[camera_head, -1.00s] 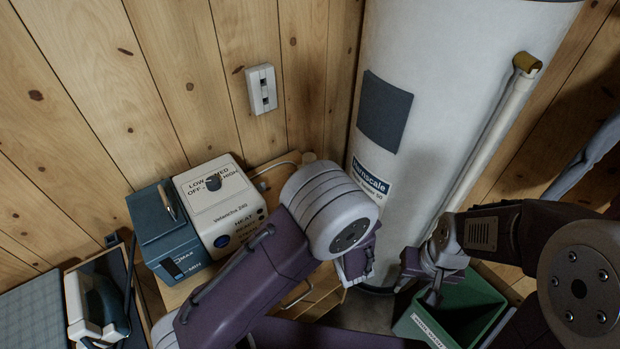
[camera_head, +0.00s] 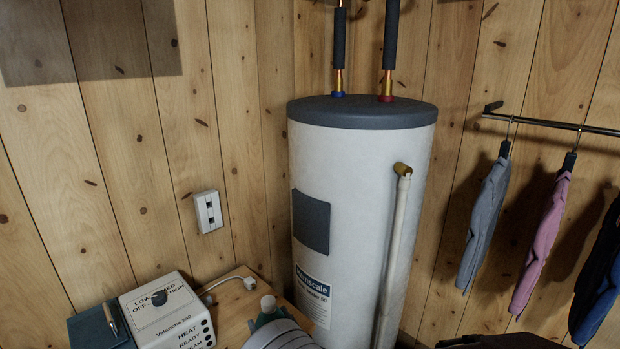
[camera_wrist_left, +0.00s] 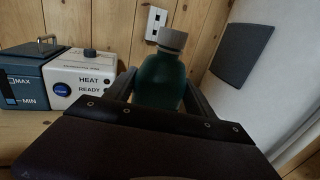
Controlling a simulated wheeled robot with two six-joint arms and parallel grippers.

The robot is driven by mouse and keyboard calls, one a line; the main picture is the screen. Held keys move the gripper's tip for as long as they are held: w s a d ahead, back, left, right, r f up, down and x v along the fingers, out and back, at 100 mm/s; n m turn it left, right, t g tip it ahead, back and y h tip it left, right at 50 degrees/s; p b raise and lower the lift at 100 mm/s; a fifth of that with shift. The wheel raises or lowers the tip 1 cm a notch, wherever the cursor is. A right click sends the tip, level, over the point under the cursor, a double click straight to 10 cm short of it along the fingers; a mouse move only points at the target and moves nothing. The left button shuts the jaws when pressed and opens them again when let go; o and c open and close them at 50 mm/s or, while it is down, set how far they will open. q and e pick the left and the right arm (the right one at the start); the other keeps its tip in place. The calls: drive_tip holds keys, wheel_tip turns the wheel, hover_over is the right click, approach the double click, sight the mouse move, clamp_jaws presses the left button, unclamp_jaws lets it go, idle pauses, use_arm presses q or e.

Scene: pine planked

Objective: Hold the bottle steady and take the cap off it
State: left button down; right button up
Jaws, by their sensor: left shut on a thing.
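A dark green bottle (camera_wrist_left: 160,82) with a pale grey cap (camera_wrist_left: 173,39) stands upright in the left wrist view. My left gripper (camera_wrist_left: 158,92) is shut on the bottle, with a dark finger on each side of its body below the cap. The cap is on the bottle's neck. In the head view the cap (camera_head: 268,303) shows at the bottom centre, just above the round end of my left arm, which hides most of the bottle. My right gripper is out of view; only a dark bit of my right arm shows at the bottom right.
A white control box (camera_head: 165,312) and a blue tank (camera_head: 99,328) stand left of the bottle on a wooden top (camera_head: 232,300). A tall white water heater (camera_head: 350,230) stands close on the right. Garments (camera_head: 485,222) hang from a rail at the right.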

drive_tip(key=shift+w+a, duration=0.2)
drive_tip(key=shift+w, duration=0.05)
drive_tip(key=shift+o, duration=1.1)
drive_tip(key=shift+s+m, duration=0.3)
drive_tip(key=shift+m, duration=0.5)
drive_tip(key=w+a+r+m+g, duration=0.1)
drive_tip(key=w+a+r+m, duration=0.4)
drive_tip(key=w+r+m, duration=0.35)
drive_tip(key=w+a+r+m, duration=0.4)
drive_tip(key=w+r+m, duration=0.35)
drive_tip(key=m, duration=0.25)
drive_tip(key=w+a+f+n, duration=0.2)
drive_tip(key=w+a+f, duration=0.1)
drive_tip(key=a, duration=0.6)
use_arm(q)
drive_tip(key=d+f+m+t+h, duration=0.1)
drive_tip(key=d+f+m+h, duration=0.7)
drive_tip(key=f+h, duration=0.4)
drive_tip(key=shift+d+f+t, duration=0.25)
drive_tip(key=shift+f+t, duration=0.15)
drive_tip(key=shift+f, duration=0.05)
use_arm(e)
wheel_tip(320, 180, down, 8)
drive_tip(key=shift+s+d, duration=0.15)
